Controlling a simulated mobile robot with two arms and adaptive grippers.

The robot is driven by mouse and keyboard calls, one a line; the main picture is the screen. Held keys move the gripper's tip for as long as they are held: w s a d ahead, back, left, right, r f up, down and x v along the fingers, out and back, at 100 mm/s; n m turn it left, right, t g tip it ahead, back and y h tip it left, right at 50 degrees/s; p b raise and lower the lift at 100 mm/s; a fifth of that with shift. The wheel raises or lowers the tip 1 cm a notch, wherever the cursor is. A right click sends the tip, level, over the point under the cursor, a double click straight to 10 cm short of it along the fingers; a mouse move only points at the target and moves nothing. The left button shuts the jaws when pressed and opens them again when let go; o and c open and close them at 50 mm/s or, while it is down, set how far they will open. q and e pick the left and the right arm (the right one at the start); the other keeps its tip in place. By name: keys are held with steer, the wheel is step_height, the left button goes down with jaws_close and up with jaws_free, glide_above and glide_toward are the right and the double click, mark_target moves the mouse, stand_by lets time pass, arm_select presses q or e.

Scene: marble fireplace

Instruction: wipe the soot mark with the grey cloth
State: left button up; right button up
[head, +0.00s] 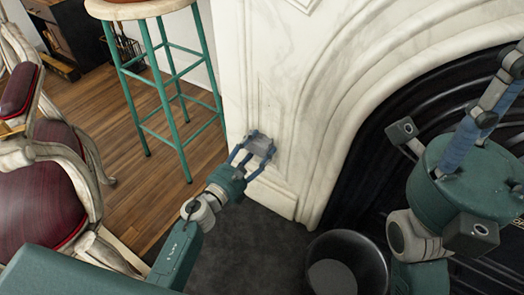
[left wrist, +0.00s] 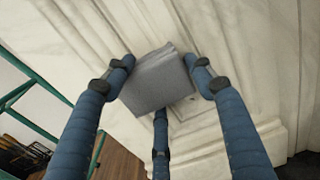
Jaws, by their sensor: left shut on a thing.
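The grey cloth (head: 256,148) is a small folded pad at the pale marble fireplace surround. In the left wrist view the cloth (left wrist: 158,82) sits between blue fingers, in front of the marble. My left gripper (head: 250,152) is shut on it; its fingers are at the cloth's left and right sides, with a third below (left wrist: 160,130). Whether the cloth touches the stone is hard to tell. No soot mark shows in either view; the stone behind the cloth is hidden. My right gripper (head: 465,175) is at the right, partly cut off, and its fingertips are unclear.
A black bucket (head: 346,262) stands below the dark firebox opening. A teal-legged stool (head: 166,95) stands left of the surround. A red upholstered chair (head: 45,205) is farther left. Dark hearth floor (head: 245,245) lies below my left arm.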

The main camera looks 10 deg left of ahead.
arm_select(q)
steer(key=shift+w+a+r, duration=0.3)
steer(key=shift+w+a, duration=0.1)
steer(key=shift+a, duration=0.3)
steer(key=shift+d+f+b+v, duration=0.1)
steer(key=shift+b+v, duration=0.1)
steer(key=shift+v, duration=1.25)
steer(key=shift+d+f+b+v, duration=0.1)
steer(key=shift+d+b+v, duration=0.05)
steer(key=shift+v, duration=1.35)
steer(key=shift+s, duration=0.15)
steer(key=shift+s+a+f, duration=0.1)
steer(key=shift+s+a, duration=0.05)
steer(key=shift+s, duration=0.25)
steer(key=shift+v, duration=1.05)
